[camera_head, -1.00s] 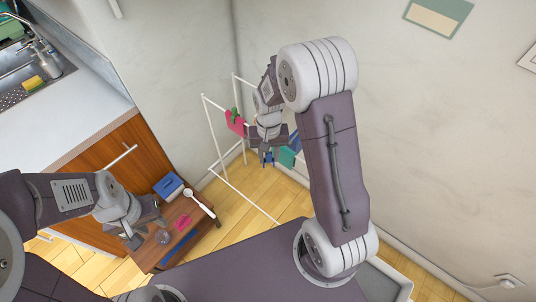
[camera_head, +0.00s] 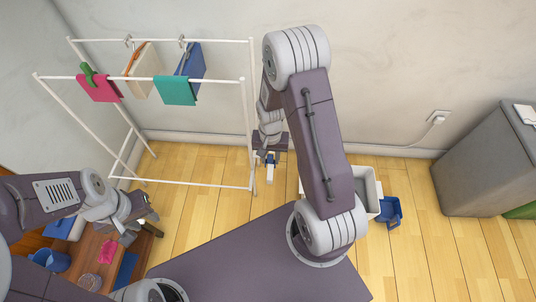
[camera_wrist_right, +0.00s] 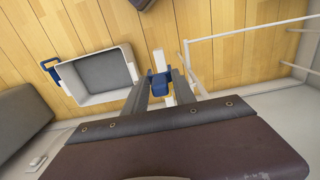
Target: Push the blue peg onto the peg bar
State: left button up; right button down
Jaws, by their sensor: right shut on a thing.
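My right gripper (camera_head: 269,155) is shut on the blue peg (camera_wrist_right: 160,85). In the wrist view the peg sits between the two fingertips, above the floor. A short white bar (camera_wrist_right: 162,61) shows behind the peg in that view; I cannot tell whether they touch. The head view shows the white piece (camera_head: 270,174) just below the peg. I cannot tell whether this is the peg bar. My left gripper (camera_head: 140,226) looks open and empty, over the low wooden table at the lower left.
A white drying rack (camera_head: 245,120) stands left of my right gripper, with pink (camera_head: 100,90), cream, blue and teal (camera_head: 175,91) cloths. A green peg (camera_head: 88,74) is on the pink one. A white bin (camera_head: 371,190) is to the right. A grey cabinet (camera_head: 480,160) stands far right.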

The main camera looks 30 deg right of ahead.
jog(key=shift+r, duration=0.1)
jog(key=shift+p, duration=0.4)
notch_tip(320, 180, down, 5)
jog(key=b, duration=0.3)
jog(key=shift+r, duration=0.1)
jog(key=shift+f+b, duration=0.55)
jog(key=shift+b, duration=0.6)
jog(key=shift+r, duration=0.3)
jog(key=shift+p, duration=0.3)
